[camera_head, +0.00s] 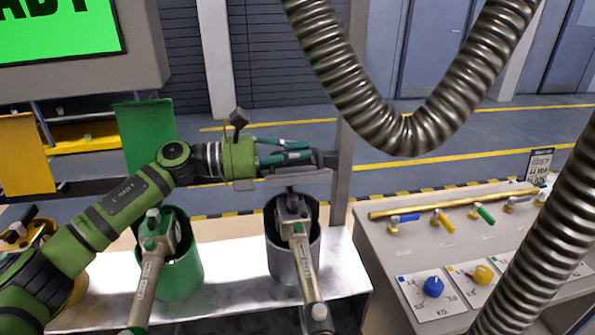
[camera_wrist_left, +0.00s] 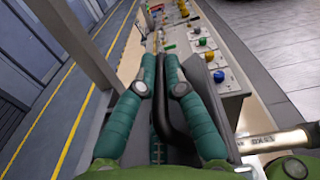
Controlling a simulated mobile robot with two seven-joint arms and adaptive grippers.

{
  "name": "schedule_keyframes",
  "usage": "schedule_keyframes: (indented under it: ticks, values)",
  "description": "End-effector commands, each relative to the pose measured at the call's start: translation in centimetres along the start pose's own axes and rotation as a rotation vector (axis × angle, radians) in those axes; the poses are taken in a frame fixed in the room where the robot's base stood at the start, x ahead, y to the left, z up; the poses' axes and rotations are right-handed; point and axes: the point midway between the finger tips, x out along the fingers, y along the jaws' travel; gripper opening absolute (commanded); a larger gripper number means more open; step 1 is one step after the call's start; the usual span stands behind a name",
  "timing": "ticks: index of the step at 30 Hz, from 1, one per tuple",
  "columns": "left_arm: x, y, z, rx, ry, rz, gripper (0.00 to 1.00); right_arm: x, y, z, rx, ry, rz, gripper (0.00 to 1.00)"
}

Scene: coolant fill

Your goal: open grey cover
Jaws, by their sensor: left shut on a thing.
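My left gripper (camera_head: 300,158) reaches in from the left above the grey can (camera_head: 283,262). Its teal fingers are shut on a dark bent handle (camera_wrist_left: 163,105), which shows between them in the left wrist view (camera_wrist_left: 160,80). In the head view, the grey cover (camera_head: 297,176) appears nearly edge-on just under the fingers, above the can's rim. The can's dark inside shows in part beneath it. A hinge is not clear to see. My right gripper is not in view.
A nozzle-like metal tool (camera_head: 304,262) stands in front of the grey can, another (camera_head: 149,275) at the green can (camera_head: 186,275). A green panel (camera_head: 144,135) stands upright at left. A control console (camera_head: 385,255) with knobs is at right. Thick ribbed hoses (camera_head: 408,137) hang close by.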

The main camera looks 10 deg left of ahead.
Motion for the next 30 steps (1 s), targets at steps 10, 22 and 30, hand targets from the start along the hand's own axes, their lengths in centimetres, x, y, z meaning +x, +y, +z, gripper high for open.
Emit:
schedule_keyframes:
  ticks: [10, 22, 30]
  values:
    - [0.0, 0.9, 1.2, 0.003, -0.002, 0.001, 0.0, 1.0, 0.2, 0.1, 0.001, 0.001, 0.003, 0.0]
    - [0.0, 0.9, 1.3, 0.003, -0.002, 0.002, 0.23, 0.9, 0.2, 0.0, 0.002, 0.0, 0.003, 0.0]
    - [0.0, 0.9, 1.2, 0.002, -0.001, 0.001, 0.35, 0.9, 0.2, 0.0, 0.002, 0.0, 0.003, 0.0]
